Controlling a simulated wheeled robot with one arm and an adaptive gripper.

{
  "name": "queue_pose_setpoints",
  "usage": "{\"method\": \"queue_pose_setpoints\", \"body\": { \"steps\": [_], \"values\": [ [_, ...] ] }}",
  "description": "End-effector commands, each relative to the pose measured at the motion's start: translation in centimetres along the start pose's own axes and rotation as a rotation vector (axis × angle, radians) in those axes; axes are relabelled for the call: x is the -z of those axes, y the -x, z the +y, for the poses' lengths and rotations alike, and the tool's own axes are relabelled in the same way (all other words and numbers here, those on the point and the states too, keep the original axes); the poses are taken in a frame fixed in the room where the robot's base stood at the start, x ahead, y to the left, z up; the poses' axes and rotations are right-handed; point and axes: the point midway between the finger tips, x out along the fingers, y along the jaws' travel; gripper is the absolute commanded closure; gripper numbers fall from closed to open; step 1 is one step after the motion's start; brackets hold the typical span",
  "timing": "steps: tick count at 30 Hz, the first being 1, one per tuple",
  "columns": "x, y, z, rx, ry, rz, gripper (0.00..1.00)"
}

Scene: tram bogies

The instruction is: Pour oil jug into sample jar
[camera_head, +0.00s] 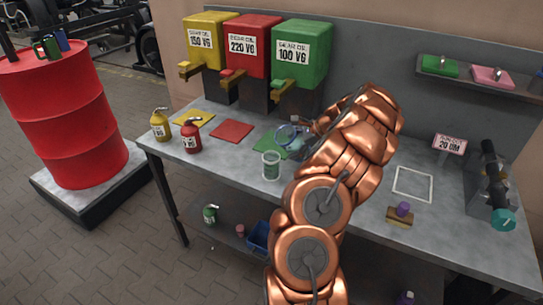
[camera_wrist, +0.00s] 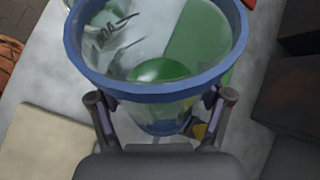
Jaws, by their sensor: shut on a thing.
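My gripper (camera_wrist: 160,108) is shut on a clear jug with a blue rim (camera_wrist: 158,92), one finger on each side of its wall. A rounded patch of green oil (camera_wrist: 160,70) shows inside the jug. In the head view the jug (camera_head: 287,136) is above the green mat, behind and slightly right of the sample jar. The sample jar (camera_head: 271,166) is clear glass with a greenish tint and stands upright on the bench near its front edge. It also shows blurred through the jug in the wrist view (camera_wrist: 104,30). My arm hides most of my gripper in the head view.
Yellow (camera_head: 160,124) and red (camera_head: 191,137) oil cans stand on the bench's left. Yellow, red and green oil tanks (camera_head: 302,50) stand behind. A red mat (camera_head: 232,130) and green mat (camera_head: 266,144) lie on the bench. A white frame (camera_head: 413,184) lies right of my arm.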

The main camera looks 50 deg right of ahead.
Motion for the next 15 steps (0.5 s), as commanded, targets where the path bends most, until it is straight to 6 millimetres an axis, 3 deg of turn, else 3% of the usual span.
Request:
{"method": "queue_pose_setpoints", "body": {
  "steps": [12, 15],
  "values": [
    [1.5, -0.8, 0.1, -0.029, -0.071, -0.099, 0.69],
    [1.1, -0.1, -0.2, -0.036, -0.089, -0.122, 0.69]
  ]
}}
